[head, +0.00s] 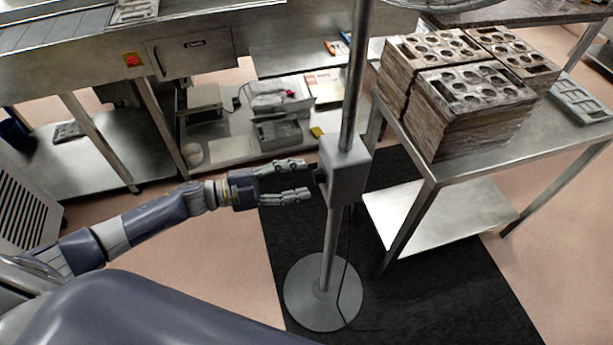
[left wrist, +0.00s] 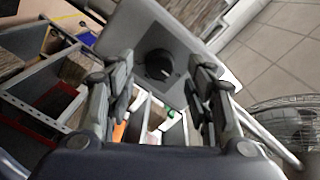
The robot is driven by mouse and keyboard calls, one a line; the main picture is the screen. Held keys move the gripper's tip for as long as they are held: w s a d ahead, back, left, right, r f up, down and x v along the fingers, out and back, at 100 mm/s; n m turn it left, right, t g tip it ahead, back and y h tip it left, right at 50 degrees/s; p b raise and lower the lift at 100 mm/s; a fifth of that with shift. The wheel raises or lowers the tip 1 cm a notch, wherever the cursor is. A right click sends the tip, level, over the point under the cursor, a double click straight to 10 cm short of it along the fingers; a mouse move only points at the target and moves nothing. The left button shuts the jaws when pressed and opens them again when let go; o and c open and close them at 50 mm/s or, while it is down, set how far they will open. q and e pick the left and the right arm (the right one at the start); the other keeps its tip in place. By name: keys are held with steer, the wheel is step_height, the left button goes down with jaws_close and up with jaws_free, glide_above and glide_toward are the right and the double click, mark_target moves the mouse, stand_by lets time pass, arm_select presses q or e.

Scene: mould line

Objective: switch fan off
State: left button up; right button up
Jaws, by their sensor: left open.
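The fan stands on a pole (head: 354,80) with a round grey base (head: 322,291) on a dark mat. A grey control box (head: 346,168) is fixed to the pole, and its dark knob faces my left gripper. My left gripper (head: 306,180) is open, its two fingers pointing at the knob side of the box, close to it. In the left wrist view the black round knob (left wrist: 158,64) lies between and beyond the open fingers. I cannot tell whether the fingers touch the box. The fan head shows partly in the left wrist view (left wrist: 285,125). My right gripper is not in view.
A steel table (head: 430,165) with stacked moulded trays (head: 470,115) stands right of the pole. A steel bench (head: 95,60) with low shelves runs along the back left. A cable hangs beside the pole. Floor in front of the base is clear.

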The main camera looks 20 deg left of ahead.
arm_select(q)
steer(key=v, duration=0.9)
